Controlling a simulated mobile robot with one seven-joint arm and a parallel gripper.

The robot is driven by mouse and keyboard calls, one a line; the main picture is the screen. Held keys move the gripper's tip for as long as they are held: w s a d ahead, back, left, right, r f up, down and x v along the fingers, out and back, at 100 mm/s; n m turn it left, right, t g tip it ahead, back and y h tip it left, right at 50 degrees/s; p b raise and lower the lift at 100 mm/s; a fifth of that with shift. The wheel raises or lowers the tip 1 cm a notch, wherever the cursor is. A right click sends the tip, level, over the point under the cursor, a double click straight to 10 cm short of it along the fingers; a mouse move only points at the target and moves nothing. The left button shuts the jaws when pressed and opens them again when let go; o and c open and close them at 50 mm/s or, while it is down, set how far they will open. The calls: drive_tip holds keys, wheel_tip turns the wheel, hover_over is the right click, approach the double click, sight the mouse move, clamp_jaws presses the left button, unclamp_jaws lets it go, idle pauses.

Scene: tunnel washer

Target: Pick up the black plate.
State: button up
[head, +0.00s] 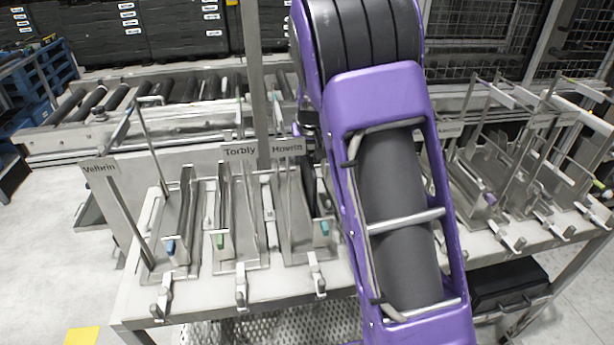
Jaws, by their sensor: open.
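I cannot make out a black plate for certain in the head view. A narrow dark shape shows between the Hovrin rack and my purple arm, but too little of it shows to tell what it is. My arm crosses the middle of the view and covers part of the table and racks. My gripper does not show clearly; the arm hides that area.
A light table (135,300) bears metal racks labelled Velbrin (98,168), Torbly (240,150) and Hovrin (287,147), with more racks (490,190) at right. A roller conveyor (190,110) runs behind. A black box (510,285) sits below at right.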

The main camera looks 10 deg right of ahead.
clamp_jaws()
idle(1.4)
